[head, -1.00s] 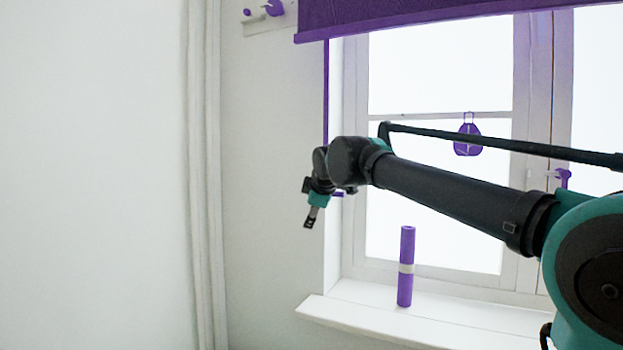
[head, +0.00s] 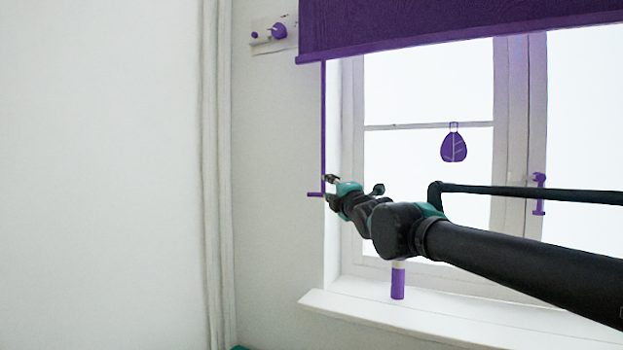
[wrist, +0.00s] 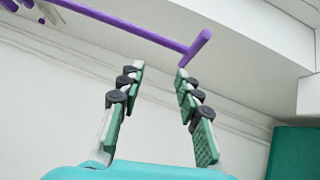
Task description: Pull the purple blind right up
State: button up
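The purple blind (head: 440,28) hangs across the top of the window, its hem above the panes, most of the glass uncovered. A thin purple pull rod (head: 323,125) hangs from its left end, with a short crossbar handle (head: 315,194) at the bottom. My gripper (head: 331,181) is right beside this lower end in the head view. In the wrist view my gripper (wrist: 160,72) is open and empty. The crossbar handle (wrist: 201,48) lies just beyond the fingertips, nearer the right finger, not between them. Whether it touches that finger I cannot tell.
A purple roll with a pale band (head: 398,283) stands on the white sill (head: 420,318), partly hidden by my arm. A purple leaf ornament (head: 454,146) hangs at the panes. A purple window handle (head: 539,194) is at right.

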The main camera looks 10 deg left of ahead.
jog(key=x, duration=1.7)
grip_shut()
jog(key=c, duration=0.7)
grip_release()
jog(key=o, duration=0.7)
jog(key=v, duration=2)
